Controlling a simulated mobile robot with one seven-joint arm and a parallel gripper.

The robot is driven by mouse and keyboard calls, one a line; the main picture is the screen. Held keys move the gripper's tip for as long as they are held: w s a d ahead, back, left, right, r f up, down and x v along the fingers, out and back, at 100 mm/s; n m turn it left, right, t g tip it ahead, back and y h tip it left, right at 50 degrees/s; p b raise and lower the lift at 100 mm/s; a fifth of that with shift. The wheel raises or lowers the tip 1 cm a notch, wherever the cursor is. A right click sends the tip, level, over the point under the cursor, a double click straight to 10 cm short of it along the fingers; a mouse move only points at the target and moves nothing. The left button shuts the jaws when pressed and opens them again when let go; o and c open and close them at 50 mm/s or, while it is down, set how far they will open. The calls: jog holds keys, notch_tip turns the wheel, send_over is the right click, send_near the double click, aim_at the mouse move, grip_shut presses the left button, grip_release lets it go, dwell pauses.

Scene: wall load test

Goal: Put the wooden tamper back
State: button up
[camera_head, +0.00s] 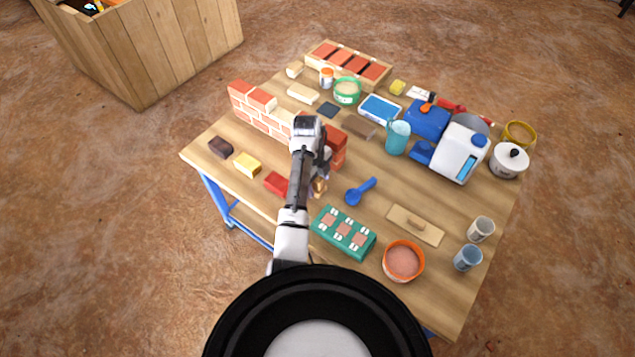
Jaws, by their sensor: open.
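A small golden-brown wooden piece (319,187), which looks like the tamper, stands on the table just right of my forearm, in front of the brick wall. My gripper (322,172) is open and points down right above this piece. My arm hides part of the gripper, and I cannot tell whether the fingers are around the piece or only above it. The small brick wall (262,118) stands behind and left of my arm, which covers its middle. A flat wooden board with a grip (415,224) lies at the right front of the table.
A blue scoop (361,191), a red block (277,183) and a green tray (343,232) lie close around my gripper. An orange bowl (403,261) is at the front. A wooden crate (150,50) stands beyond the table.

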jog(key=r+p, duration=0.1)
jog(key=r, duration=0.2)
jog(key=r+p, duration=0.1)
jog(key=r, duration=0.2)
jog(key=a+r+p, duration=0.1)
jog(key=r, duration=0.3)
jog(key=shift+w+a+p, duration=0.1)
jog(key=shift+w+p, duration=0.25)
jog(key=shift+w, duration=0.05)
jog(key=shift+w+r+p, duration=0.1)
jog(key=shift+r+p, duration=0.25)
jog(key=shift+r, duration=0.25)
